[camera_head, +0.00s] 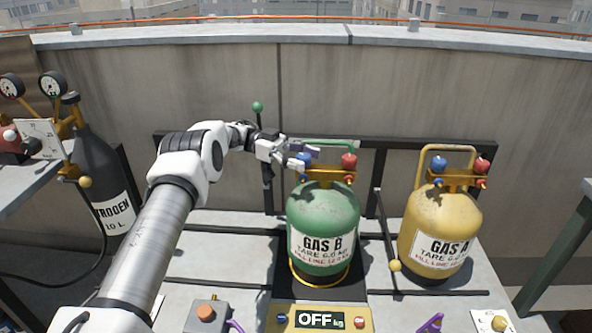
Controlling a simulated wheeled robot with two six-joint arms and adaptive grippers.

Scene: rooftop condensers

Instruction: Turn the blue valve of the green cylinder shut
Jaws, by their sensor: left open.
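The green cylinder (324,222), labelled GAS B, stands upright on a scale in the middle. On its top are a blue valve (304,158) on the left and a red valve (349,160) on the right. My left gripper (308,159) reaches in from the left and is open, with its fingers at the blue valve. The fingers partly cover the valve, and I cannot tell whether they touch it. My right gripper is not in view.
A yellow cylinder (438,232), labelled GAS A, stands to the right with its own blue and red valves. A dark nitrogen cylinder (100,175) with gauges stands at left. The scale display (319,320) reads OFF. A concrete wall (400,90) closes off the back.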

